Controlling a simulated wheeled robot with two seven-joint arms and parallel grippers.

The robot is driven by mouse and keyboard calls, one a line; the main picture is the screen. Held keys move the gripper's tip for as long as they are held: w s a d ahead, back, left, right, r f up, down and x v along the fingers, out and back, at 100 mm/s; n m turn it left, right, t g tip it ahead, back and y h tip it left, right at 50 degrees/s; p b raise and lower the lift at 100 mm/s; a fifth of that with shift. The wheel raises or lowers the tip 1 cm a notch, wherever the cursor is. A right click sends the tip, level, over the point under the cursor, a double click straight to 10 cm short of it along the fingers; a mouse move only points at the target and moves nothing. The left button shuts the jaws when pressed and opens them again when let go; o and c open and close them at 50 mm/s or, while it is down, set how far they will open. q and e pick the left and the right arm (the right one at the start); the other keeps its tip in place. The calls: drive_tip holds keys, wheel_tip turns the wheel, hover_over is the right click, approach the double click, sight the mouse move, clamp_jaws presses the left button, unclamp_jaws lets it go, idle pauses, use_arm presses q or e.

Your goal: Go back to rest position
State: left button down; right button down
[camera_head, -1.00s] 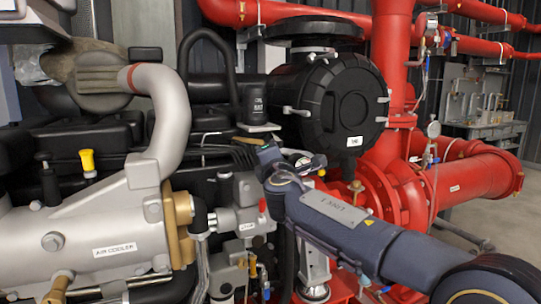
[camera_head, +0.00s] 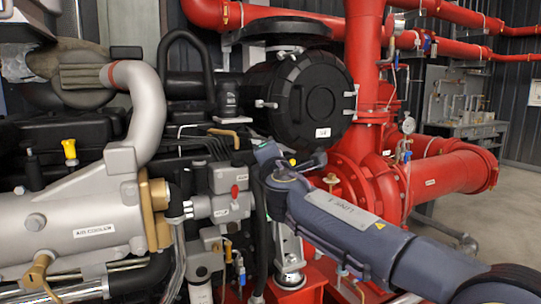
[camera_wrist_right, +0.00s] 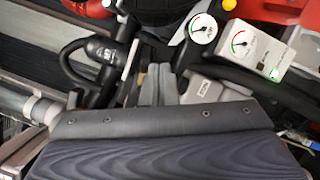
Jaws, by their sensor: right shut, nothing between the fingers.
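My right arm comes in from the lower right in the head view, its grey-blue link (camera_head: 345,215) reaching in front of the pump assembly. Its far end is near the silver block with the red knob; the fingers cannot be made out clearly there. In the right wrist view, my right gripper (camera_wrist_right: 157,82) shows two grey fingers close together, shut and empty, partly hidden by the gripper body. Beyond the fingers are black hoses and a grey labelled part (camera_wrist_right: 205,88). My left gripper is not in view.
The silver air cooler (camera_head: 75,228) stands at left. A round black housing (camera_head: 310,95) is behind my arm. Red pipes (camera_head: 450,180) fill the right, with open floor (camera_head: 515,215) beyond. The wrist view shows a round gauge (camera_wrist_right: 203,28) and a white gauge box (camera_wrist_right: 240,45).

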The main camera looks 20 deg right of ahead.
drive_tip(key=shift+a, duration=0.1)
idle(0.3)
drive_tip(key=s+d+f+m+g, duration=0.4)
drive_tip(key=s+f+m, duration=0.2)
drive_tip(key=s+f, duration=0.3)
drive_tip(key=s+d+f+m+g, duration=0.4)
drive_tip(key=s+f+m, duration=0.2)
drive_tip(key=s+f, duration=0.25)
drive_tip(key=s+a+f+m+g+y, duration=0.2)
drive_tip(key=s+a+f+m+y, duration=0.3)
drive_tip(key=s+f, duration=0.45)
drive_tip(key=s+a+f+m+g+y, duration=0.3)
drive_tip(key=s+a+f+m, duration=0.2)
drive_tip(key=s+a+f, duration=0.45)
wheel_tip(320, 180, up, 22)
drive_tip(key=s+p, duration=0.2)
drive_tip(key=p, duration=1.8)
drive_tip(key=shift+s+d+f, duration=0.2)
drive_tip(key=shift+d, duration=0.25)
